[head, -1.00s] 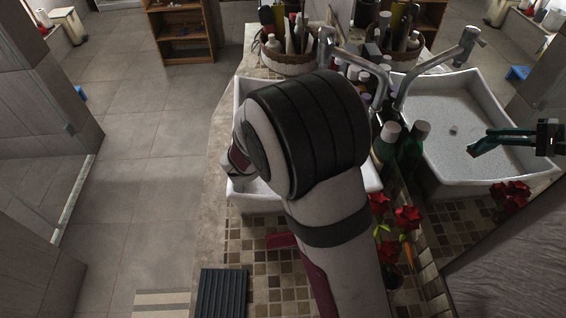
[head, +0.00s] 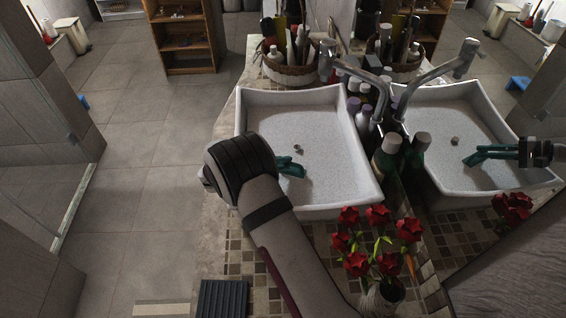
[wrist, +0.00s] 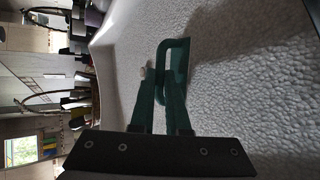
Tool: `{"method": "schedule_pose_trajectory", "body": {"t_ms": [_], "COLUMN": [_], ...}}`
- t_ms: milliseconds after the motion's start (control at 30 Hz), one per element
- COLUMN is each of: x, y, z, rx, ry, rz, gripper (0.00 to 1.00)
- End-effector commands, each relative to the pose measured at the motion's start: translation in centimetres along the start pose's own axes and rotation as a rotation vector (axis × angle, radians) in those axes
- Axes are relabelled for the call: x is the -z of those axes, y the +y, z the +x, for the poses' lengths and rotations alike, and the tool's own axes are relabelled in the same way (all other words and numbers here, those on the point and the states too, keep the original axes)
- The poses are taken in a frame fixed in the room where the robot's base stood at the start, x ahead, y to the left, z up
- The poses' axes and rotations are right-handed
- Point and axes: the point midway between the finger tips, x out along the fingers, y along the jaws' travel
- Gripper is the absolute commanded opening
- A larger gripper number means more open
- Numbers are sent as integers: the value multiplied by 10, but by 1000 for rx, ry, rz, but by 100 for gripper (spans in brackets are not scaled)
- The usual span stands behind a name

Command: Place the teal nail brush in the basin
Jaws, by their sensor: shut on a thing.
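The basin (head: 335,135) is a white rectangular sink on the counter, with a pale speckled floor. My gripper (head: 288,165) is over its near left part in the head view, inside the rim. In the wrist view my gripper (wrist: 163,98) has two dark teal fingers shut on the teal nail brush (wrist: 183,62), whose looped form shows beyond the fingertips. In the head view the brush and the fingers blend together in the same colour. The basin's speckled floor (wrist: 250,60) lies below the brush. I cannot tell whether the brush touches it.
A grey tap (head: 355,68) reaches over the basin's back right. Bottles (head: 365,120) and a vase of red flowers (head: 378,240) stand at its right. A basket of toiletries (head: 288,72) is behind. The mirror at right repeats the basin. A grey knob (head: 297,148) sits on the basin floor.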

Motion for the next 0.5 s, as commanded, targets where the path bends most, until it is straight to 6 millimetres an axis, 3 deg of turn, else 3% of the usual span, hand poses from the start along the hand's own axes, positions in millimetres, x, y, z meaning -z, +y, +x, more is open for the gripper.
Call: {"method": "schedule_pose_trajectory", "body": {"t_ms": [233, 267, 400, 500], "x": [0, 0, 0, 0], "y": [-2, -2, -2, -2], "z": [1, 1, 1, 1], "rx": [0, 0, 0, 1], "ry": [0, 0, 0, 0], "rz": [-1, -1, 0, -1], "gripper": [0, 19, 43, 43]}}
